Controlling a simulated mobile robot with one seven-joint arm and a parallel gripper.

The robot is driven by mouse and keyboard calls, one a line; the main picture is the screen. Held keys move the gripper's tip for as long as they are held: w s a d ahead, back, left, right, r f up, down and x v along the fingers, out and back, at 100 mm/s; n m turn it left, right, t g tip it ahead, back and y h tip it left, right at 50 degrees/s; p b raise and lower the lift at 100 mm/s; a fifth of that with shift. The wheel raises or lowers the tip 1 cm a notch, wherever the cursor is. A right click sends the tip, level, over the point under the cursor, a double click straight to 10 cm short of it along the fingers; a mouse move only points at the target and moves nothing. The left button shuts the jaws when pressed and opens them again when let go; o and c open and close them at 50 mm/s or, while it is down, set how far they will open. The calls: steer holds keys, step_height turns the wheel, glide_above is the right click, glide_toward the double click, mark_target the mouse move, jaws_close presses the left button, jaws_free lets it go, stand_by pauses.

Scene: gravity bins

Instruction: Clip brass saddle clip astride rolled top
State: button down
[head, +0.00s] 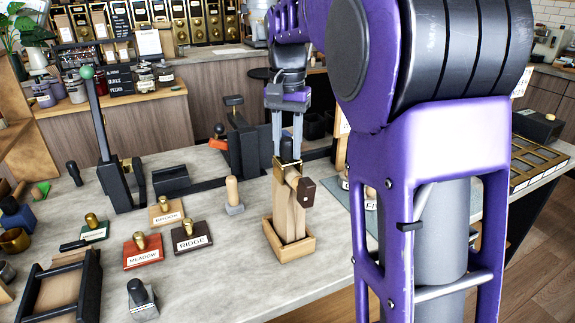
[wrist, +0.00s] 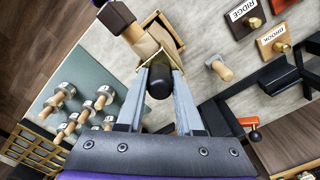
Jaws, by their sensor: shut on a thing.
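My gripper (head: 287,145) points down and is shut on the black knob (wrist: 160,82) of the brass saddle clip. The brass clip (head: 287,164) shows below the fingers at the top of the tan paper bag (head: 285,205); its brass edge also shows in the wrist view (wrist: 181,45). The clip appears to be over the bag's rolled top, but I cannot tell how far down it sits. The bag stands upright in a wooden tray (head: 290,252). A dark brown block (head: 306,192) sticks out from the bag's upper right side.
Stamps with name plates, such as RIDGE (head: 191,236) and MEADOW (head: 142,252), stand left of the tray. A wooden peg on a grey base (head: 233,195) stands behind. A grey-green mat (wrist: 62,95) holds several weights. Bare counter lies in front and left of the tray.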

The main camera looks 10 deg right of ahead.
steer(key=shift+f+b, duration=0.3)
steer(key=shift+f, duration=0.3)
stand_by(0.3)
steer(key=shift+c, duration=2.4)
jaws_free()
steer(key=shift+r, duration=0.15)
step_height(320, 180, up, 17)
steer(key=p, duration=0.5)
steer(key=shift+r, duration=0.1)
